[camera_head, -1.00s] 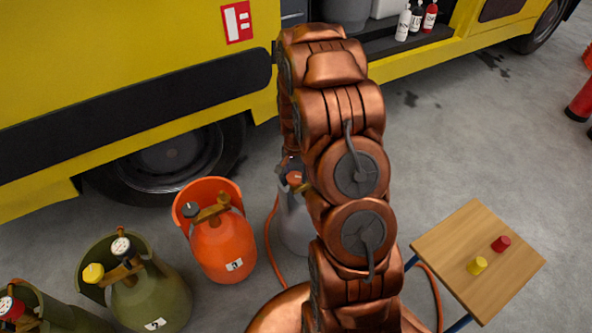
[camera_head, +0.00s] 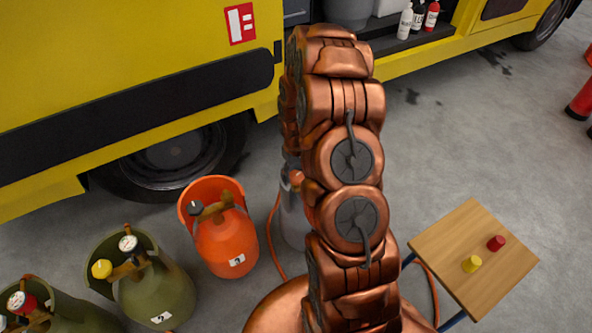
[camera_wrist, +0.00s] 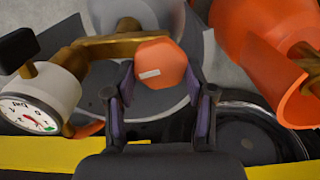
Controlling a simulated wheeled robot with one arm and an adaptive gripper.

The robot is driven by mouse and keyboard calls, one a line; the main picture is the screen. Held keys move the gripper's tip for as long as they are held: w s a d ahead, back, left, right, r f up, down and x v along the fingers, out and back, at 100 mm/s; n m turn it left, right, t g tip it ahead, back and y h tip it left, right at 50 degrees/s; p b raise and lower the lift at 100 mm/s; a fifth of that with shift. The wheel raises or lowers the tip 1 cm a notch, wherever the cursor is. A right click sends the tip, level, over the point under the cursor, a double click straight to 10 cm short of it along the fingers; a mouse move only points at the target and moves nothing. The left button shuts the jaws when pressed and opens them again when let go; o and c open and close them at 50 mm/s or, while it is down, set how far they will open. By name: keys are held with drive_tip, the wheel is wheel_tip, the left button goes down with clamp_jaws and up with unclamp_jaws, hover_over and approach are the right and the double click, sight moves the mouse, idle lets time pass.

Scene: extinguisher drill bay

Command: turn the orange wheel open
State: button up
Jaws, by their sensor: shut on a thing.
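The orange wheel (camera_wrist: 160,63) is a faceted knob with a white mark, on the brass valve of a grey cylinder. My gripper (camera_wrist: 160,78) is shut on it, one dark finger on each side in the wrist view. A round dial gauge (camera_wrist: 35,110) with a black stem is on the left end of the brass fitting. In the head view the wheel (camera_head: 296,179) shows small at the left edge of my arm, above the grey cylinder (camera_head: 292,218). My arm hides much of that cylinder and my gripper there.
An orange cylinder (camera_head: 227,245) in an orange shroud stands to the left, with green cylinders (camera_head: 155,295) farther left. A yellow truck (camera_head: 100,60) stands behind. A small wooden table (camera_head: 450,240) with a red and a yellow knob is at right. An orange hose lies near the grey cylinder.

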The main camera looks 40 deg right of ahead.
sight(295, 176)
drive_tip(key=n+p, duration=0.2)
drive_tip(key=n, duration=0.4)
drive_tip(key=shift+s+a+n, duration=0.1)
drive_tip(key=shift+a+n, duration=0.05)
drive_tip(key=shift+n, duration=0.15)
drive_tip(key=n+p, duration=0.2)
drive_tip(key=n, duration=0.4)
idle(0.4)
drive_tip(key=o, duration=1.2)
drive_tip(key=shift+a, duration=0.1)
drive_tip(key=shift+c, duration=0.2)
drive_tip(key=shift+r, duration=0.2)
wheel_tip(295, 176, up, 12)
drive_tip(key=shift+f, duration=0.15)
